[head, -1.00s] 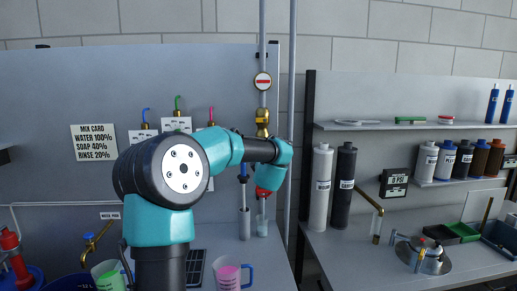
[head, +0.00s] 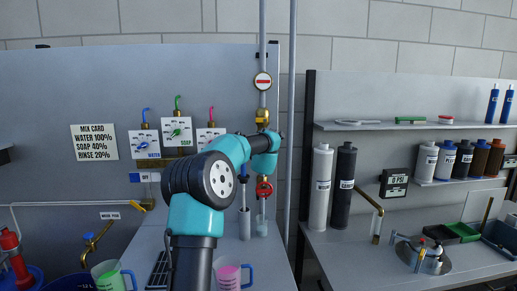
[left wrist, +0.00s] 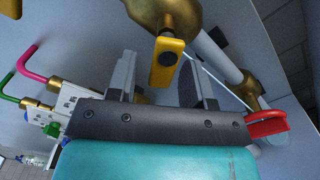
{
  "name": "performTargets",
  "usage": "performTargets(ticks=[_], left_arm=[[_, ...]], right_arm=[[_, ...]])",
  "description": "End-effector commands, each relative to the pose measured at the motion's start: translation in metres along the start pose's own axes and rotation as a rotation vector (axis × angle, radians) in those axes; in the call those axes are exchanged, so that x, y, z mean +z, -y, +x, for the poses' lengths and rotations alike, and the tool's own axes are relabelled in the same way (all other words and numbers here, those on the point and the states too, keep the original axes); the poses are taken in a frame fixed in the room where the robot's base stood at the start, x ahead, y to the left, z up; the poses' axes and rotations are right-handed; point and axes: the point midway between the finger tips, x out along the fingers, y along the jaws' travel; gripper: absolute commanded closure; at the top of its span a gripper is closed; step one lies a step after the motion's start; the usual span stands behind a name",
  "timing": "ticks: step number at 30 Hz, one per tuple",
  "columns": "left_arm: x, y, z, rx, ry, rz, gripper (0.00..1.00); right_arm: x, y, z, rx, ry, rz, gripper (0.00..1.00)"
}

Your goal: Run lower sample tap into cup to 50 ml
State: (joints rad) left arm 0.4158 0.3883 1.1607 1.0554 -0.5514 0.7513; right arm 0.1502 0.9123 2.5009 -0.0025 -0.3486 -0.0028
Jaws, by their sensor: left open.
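The lower sample tap has a red handle (head: 264,188) on the vertical pipe, also seen in the left wrist view (left wrist: 267,122). A small clear cup (head: 262,227) stands below it; its liquid level is too small to read. A yellow handle (head: 262,117) sits higher on the pipe. In the left wrist view, my left gripper (left wrist: 157,64) is open, with the yellow handle (left wrist: 166,64) showing between its fingers; I cannot tell whether they touch. In the head view the fingers are hidden by my wrist. My right gripper is not in view.
A grey upright cylinder (head: 244,224) stands beside the cup. A pink-filled jug (head: 228,275) and a green-filled jug (head: 106,275) stand in front. Coloured dosing valves (head: 178,132) are on the panel at left. A white cartridge (head: 320,187) stands on the right bench.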

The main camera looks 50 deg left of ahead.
Motion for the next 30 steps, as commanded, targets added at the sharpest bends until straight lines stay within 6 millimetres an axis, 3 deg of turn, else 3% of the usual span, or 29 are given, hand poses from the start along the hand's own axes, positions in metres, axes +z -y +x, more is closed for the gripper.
performTargets(ticks=[7,21,30], left_arm=[[0.0001,0.0,0.0001,0.0,0.0,0.0,0.54],[0.0002,0.0,-0.0001,0.0,0.0,0.0,0.99],[0.0001,-0.0007,0.0,0.0,0.0,0.02,1.0]], right_arm=[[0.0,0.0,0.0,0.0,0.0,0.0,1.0],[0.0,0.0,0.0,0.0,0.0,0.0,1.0],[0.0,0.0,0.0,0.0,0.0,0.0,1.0]])
